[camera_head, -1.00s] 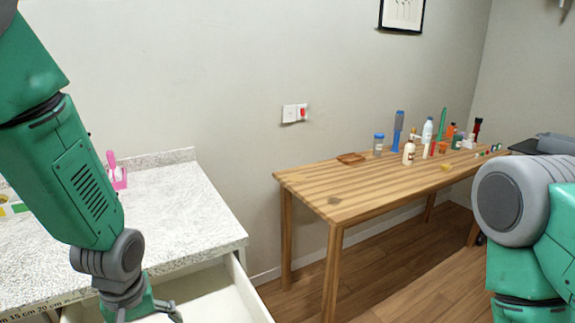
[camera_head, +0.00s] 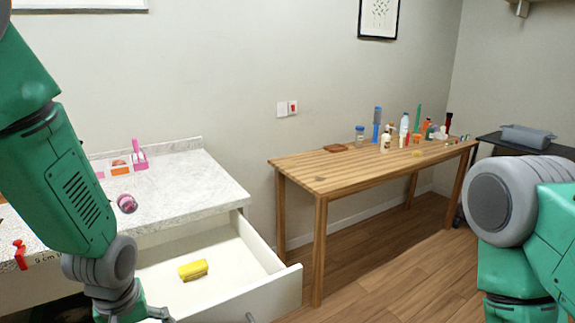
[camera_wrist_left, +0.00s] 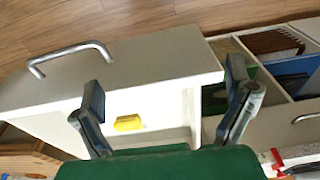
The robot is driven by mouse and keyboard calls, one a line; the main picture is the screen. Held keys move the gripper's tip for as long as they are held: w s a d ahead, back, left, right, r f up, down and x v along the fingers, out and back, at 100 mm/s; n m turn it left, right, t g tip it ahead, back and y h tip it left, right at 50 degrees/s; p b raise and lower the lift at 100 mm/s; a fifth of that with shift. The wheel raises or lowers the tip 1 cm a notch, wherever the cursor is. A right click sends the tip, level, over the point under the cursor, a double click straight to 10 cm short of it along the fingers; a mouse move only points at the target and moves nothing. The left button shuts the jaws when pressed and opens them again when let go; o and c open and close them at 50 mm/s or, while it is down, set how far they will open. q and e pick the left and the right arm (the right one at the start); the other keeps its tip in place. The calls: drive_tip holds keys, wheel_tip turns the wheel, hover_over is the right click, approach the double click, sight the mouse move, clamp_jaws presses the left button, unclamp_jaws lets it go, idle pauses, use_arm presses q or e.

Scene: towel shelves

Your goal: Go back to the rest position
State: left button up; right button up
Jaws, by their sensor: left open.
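My left arm comes in from the left in the head view, with its gripper (camera_head: 150,316) low at the bottom edge, in front of the open drawer (camera_head: 232,290). In the left wrist view the two fingers of this gripper (camera_wrist_left: 168,84) are wide apart with nothing between the tips. A yellow block-like item (camera_head: 193,270) lies inside the drawer; it also shows in the left wrist view (camera_wrist_left: 128,123), apart from the fingers. My right arm shows at the right of the head view, but its gripper is out of the picture.
The white speckled counter (camera_head: 190,180) holds a pink item (camera_head: 138,155), a pink roll (camera_head: 127,203) and a red item (camera_head: 19,254). A wooden table (camera_head: 330,170) with several bottles stands against the wall. Wooden floor lies clear between.

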use_arm(q)
drive_tip(key=s+f+m, duration=0.3)
drive_tip(key=s+f, duration=0.6)
drive_tip(key=s, duration=0.2)
drive_tip(key=s+a+f+m, duration=0.1)
drive_tip(key=s+f+m, duration=0.2)
drive_tip(key=s+f, duration=0.5)
drive_tip(key=s, duration=0.3)
drive_tip(key=shift+f+m+g+h, duration=0.35)
drive_tip(key=shift+m+g+h, duration=0.05)
use_arm(e)
drive_tip(key=shift+w+a, duration=0.1)
drive_tip(key=shift+w, duration=0.1)
